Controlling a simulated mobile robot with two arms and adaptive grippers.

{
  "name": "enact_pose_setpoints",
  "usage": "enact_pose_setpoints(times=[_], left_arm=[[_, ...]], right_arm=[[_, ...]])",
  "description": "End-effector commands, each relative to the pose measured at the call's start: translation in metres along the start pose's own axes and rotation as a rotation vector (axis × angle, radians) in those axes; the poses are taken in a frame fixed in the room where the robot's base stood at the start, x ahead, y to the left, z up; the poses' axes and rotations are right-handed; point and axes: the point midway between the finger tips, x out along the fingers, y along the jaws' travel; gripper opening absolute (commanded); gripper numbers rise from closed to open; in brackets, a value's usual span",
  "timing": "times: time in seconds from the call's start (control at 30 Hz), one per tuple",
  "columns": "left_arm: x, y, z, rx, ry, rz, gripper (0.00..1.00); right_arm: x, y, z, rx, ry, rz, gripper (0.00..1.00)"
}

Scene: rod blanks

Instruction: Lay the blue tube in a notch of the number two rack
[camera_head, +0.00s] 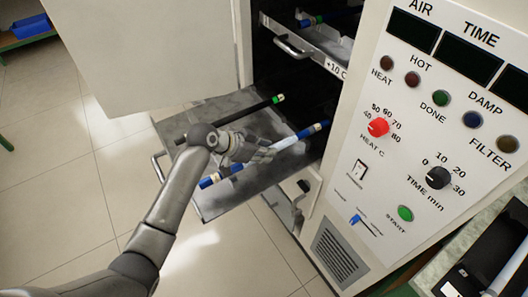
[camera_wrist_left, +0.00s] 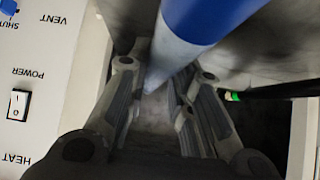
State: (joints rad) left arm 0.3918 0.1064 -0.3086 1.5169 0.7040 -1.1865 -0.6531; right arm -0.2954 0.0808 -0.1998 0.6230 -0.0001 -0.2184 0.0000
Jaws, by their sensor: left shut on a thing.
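A white tube with blue ends, the blue tube (camera_head: 291,142), lies slantwise over the pulled-out grey tray. My left gripper (camera_head: 262,153) is shut on it near its middle. In the left wrist view the tube (camera_wrist_left: 185,45) runs between the fingers (camera_wrist_left: 155,105), its blue part toward the camera. The tray (camera_head: 180,130) sticks out of the open cabinet; I cannot tell whether the tube touches it. No rack number is legible, and any notches under the tube are hidden or too small to tell. My right gripper is out of view.
A black rod with a green end (camera_head: 255,111) lies on the same tray, behind my gripper. A higher shelf (camera_head: 318,38) holds more rods. The open door (camera_head: 150,45) stands at the left, the control panel (camera_head: 440,110) at the right. A dark case (camera_head: 480,265) is at bottom right.

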Motion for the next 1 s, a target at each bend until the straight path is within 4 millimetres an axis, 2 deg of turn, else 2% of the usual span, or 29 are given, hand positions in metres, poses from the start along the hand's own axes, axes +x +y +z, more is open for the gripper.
enact_pose_setpoints(times=[0.1,0.47,0.5,0.63,1.0], left_arm=[[0.0088,0.0001,0.0096,-0.002,0.0,0.0,0.0],[0.0124,-0.0003,0.0134,0.001,0.001,-0.001,0.0],[0.0114,-0.0003,0.0123,0.0,0.001,-0.001,0.26],[0.0113,-0.0002,0.0122,0.0,0.001,-0.001,0.43],[0.0084,-0.0002,0.0087,0.0,0.002,-0.001,0.43]], right_arm=[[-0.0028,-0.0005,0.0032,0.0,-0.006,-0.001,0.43],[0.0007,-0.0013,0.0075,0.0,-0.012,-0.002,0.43],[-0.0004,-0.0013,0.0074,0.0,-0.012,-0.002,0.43],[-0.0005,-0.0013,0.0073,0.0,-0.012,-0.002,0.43],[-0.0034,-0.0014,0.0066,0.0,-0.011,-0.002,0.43]])
